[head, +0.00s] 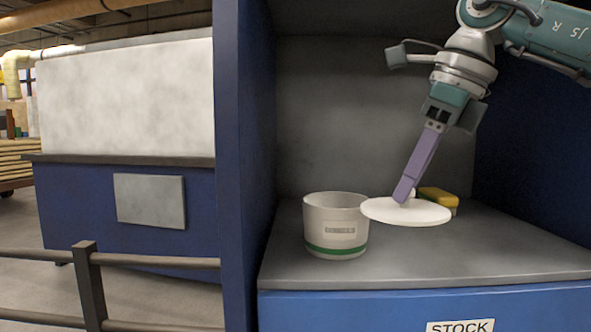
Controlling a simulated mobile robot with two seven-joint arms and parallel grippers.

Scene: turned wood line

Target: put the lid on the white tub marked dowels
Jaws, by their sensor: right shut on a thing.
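The white tub (326,215) stands upright and open on the grey counter, with a green band near its base and a small grey label on its front; the label's lettering is too small to read surely. The flat white round lid (425,214) is to the right of the tub, its left edge near the tub's rim. My right gripper (404,196), with purple fingers, comes down from the upper right and is shut on the lid at its top middle. The grip point is partly hidden by the fingers. My left gripper is not in view.
A yellow block (440,197) with a dark part lies behind the lid. The grey counter (420,262) is clear in front, above a STOCK label (460,326). A blue side panel (245,160) stands left of the tub, and a rail (150,261) is at lower left.

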